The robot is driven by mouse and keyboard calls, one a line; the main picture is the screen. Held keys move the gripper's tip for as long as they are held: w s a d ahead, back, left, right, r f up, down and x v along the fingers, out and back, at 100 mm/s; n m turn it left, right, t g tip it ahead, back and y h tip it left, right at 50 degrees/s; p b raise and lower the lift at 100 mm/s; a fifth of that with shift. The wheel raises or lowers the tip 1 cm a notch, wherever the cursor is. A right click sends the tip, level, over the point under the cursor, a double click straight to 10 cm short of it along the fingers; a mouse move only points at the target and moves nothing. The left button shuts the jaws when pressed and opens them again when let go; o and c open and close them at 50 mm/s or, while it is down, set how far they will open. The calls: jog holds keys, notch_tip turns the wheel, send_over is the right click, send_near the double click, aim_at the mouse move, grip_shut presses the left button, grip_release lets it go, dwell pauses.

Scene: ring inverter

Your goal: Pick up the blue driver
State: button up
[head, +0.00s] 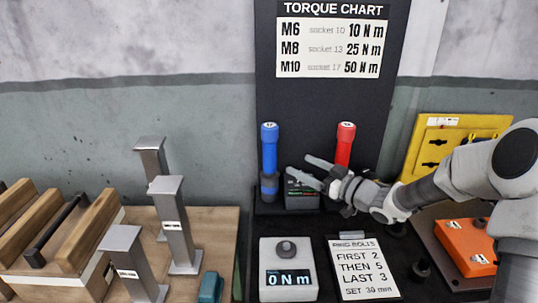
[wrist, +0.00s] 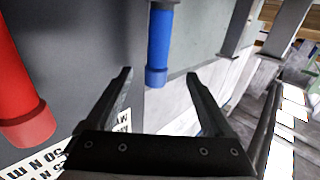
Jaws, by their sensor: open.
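The blue driver (head: 269,150) stands upright with its lower end in a dark holder at the foot of the black board. My gripper (head: 299,164) is just right of it in the head view, pointing left, open and empty. In the wrist view, which looks upside down, the blue driver (wrist: 160,42) ends in a cap that shows between the spread fingertips of my gripper (wrist: 160,75). The fingers do not appear to touch it; the depth gap is hard to tell.
A red driver (head: 345,140) stands to the right, behind my gripper; it also shows in the wrist view (wrist: 15,80). A 0 N m display box (head: 287,270) and ring bolts card (head: 363,268) lie in front. Grey posts (head: 178,225) stand on the left bench.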

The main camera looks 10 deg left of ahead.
aim_at(275, 151)
jog(key=x, duration=1.3)
jog(key=shift+w+f, duration=0.1)
jog(key=shift+w, duration=0.2)
grip_shut()
